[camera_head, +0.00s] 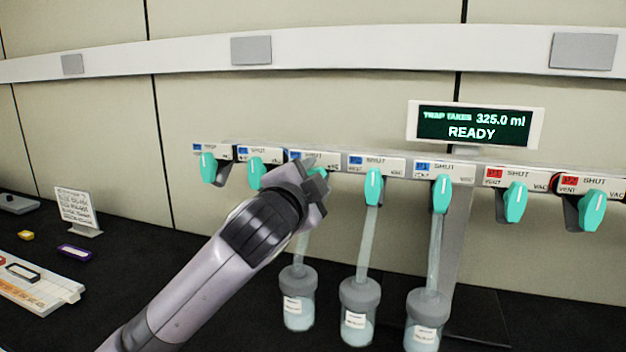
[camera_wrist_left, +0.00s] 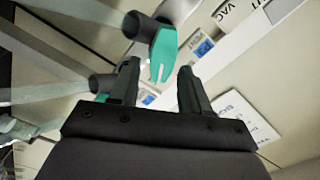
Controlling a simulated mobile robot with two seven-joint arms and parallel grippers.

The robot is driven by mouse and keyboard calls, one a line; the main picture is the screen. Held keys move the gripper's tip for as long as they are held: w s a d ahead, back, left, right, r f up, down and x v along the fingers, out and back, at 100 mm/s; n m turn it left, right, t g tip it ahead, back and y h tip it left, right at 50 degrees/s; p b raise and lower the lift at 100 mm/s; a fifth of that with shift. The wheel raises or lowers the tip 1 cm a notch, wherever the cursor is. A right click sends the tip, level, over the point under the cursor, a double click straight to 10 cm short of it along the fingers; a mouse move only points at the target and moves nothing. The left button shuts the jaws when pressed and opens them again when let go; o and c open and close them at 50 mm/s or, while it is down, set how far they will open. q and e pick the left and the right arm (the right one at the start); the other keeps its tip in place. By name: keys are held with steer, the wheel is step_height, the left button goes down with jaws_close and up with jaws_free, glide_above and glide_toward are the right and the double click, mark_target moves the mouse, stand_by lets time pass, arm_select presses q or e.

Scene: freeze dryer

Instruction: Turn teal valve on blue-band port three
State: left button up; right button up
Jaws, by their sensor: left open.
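A white manifold strip carries a row of teal valves, each under a label reading SHUT where legible. The five left labels have blue bands and the two right ones red. My left gripper (camera_head: 316,182) is at the third valve from the left (camera_head: 317,171), which it partly hides. In the left wrist view the gripper (camera_wrist_left: 159,68) is open. I cannot tell whether either is touched. The neighbouring blue-band valve (camera_head: 373,186) points down. My right gripper is not in view.
Bottles (camera_head: 297,310), (camera_head: 356,325) and (camera_head: 424,330) hang on tubes below the third to fifth ports. A card (camera_head: 76,208) and a tray (camera_head: 40,288) are at left on the black bench.

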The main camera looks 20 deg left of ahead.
arm_select(q)
steer(key=s+b, duration=0.1)
steer(key=s, duration=0.6)
steer(key=shift+a, duration=0.1)
stand_by(0.5)
